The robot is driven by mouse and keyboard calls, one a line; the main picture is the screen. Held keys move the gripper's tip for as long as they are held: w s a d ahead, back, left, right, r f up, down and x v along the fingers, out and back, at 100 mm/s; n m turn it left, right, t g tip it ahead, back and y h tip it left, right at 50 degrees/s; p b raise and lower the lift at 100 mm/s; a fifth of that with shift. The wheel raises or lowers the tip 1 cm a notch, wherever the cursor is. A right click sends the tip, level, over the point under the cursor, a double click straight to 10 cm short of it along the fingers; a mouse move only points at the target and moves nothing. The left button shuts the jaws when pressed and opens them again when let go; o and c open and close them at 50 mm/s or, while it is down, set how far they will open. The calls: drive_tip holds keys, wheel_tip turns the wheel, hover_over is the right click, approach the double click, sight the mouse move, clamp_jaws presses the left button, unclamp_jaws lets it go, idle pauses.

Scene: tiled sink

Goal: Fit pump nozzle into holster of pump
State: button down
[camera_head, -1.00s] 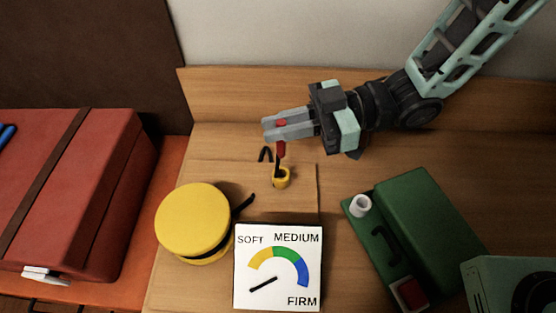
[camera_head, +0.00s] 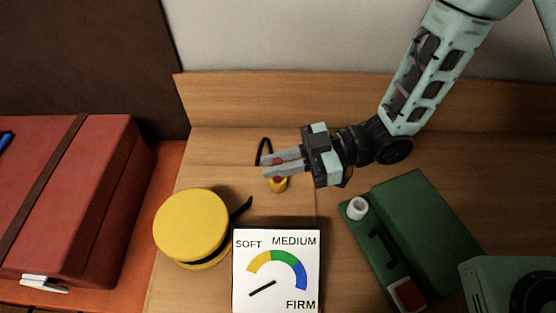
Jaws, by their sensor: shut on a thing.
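My gripper (camera_head: 272,168) is shut on the red nozzle (camera_head: 278,161), with bits of red showing above and below the fingers. A black hose (camera_head: 263,147) loops up behind the fingers. The small yellow cup (camera_head: 279,186), which looks like the holster, stands on the wooden surface directly below the fingertips. The fingers hide its mouth, so I cannot tell how deep the nozzle sits in it. The round yellow pump body (camera_head: 190,222) is at the left of the cup, with a black stub (camera_head: 240,208) on its right side.
A white gauge board (camera_head: 276,293) marked SOFT, MEDIUM and FIRM stands in front, its needle near soft. A green case (camera_head: 425,225) with a white socket (camera_head: 356,208) is at right. A red case (camera_head: 80,200) is at left. A wooden backboard (camera_head: 350,100) runs behind.

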drive_tip(key=shift+f, duration=0.2)
drive_tip(key=c, duration=1.4)
unclamp_jaws()
drive_tip(key=shift+r, duration=0.15)
